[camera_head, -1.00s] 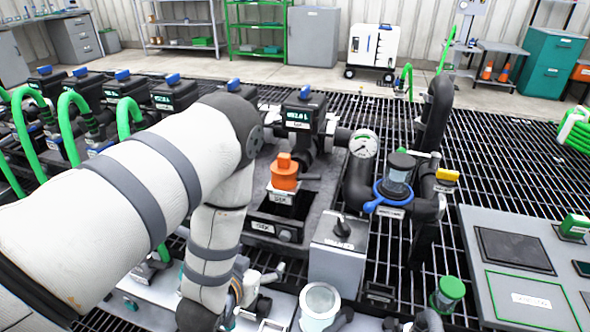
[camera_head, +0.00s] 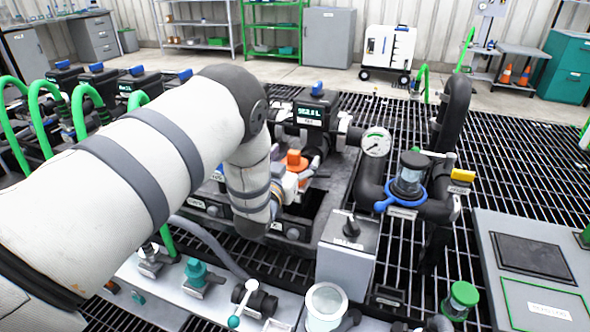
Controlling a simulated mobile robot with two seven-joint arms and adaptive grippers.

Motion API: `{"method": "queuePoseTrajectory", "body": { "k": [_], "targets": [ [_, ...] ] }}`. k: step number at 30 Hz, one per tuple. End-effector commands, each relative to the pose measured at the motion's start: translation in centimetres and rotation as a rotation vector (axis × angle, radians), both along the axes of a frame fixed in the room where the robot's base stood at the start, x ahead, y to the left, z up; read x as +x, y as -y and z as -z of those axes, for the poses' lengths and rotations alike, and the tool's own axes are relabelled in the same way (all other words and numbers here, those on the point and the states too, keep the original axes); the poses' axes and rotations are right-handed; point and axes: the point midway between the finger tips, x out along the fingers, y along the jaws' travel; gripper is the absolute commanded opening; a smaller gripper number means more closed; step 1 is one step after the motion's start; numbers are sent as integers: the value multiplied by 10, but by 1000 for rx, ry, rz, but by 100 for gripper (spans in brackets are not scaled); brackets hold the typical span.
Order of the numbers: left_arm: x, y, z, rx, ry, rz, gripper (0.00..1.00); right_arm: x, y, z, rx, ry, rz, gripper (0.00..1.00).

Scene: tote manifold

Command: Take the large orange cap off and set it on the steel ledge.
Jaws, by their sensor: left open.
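The large orange cap (camera_head: 296,160) sits on the fitting in the dark tray behind the steel box. Its top knob and part of its rim show; the rest is covered by my left gripper. My left gripper (camera_head: 293,182) is at the near side of the cap, partly hidden behind my own wrist. It is open, and its fingers look close to the cap; I cannot tell whether they touch it. I cannot tell for sure which surface is the steel ledge. My right gripper is not in view.
A steel box (camera_head: 346,257) stands right in front of the fitting. A clear-bowled filter with a blue ring (camera_head: 408,178) and a pressure gauge (camera_head: 376,142) stand to the right. A grey panel (camera_head: 497,304) lies at the far right. Valves line the front strip.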

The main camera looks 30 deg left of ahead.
Motion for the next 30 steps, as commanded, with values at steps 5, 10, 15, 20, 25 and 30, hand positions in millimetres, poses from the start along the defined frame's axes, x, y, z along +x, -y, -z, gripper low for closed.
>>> {"method": "queuePoseTrajectory", "body": {
  "k": [5, 10, 15, 20, 25, 30],
  "targets": [
    [0, 0, -1, 0, 1, 0, 76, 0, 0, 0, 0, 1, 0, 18],
    [0, 0, -1, 0, 1, 0, 38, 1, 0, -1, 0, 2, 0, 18],
    [0, 1, -1, -1, 0, 2, 6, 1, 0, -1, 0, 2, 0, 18],
    [0, 2, -1, -2, 1, 4, 5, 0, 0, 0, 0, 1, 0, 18],
    [1, 3, -8, -3, 4, 6, 5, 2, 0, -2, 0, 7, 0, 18],
    [1, 4, -43, -3, 13, 8, 5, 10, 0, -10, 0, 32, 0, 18]
  ]
}}
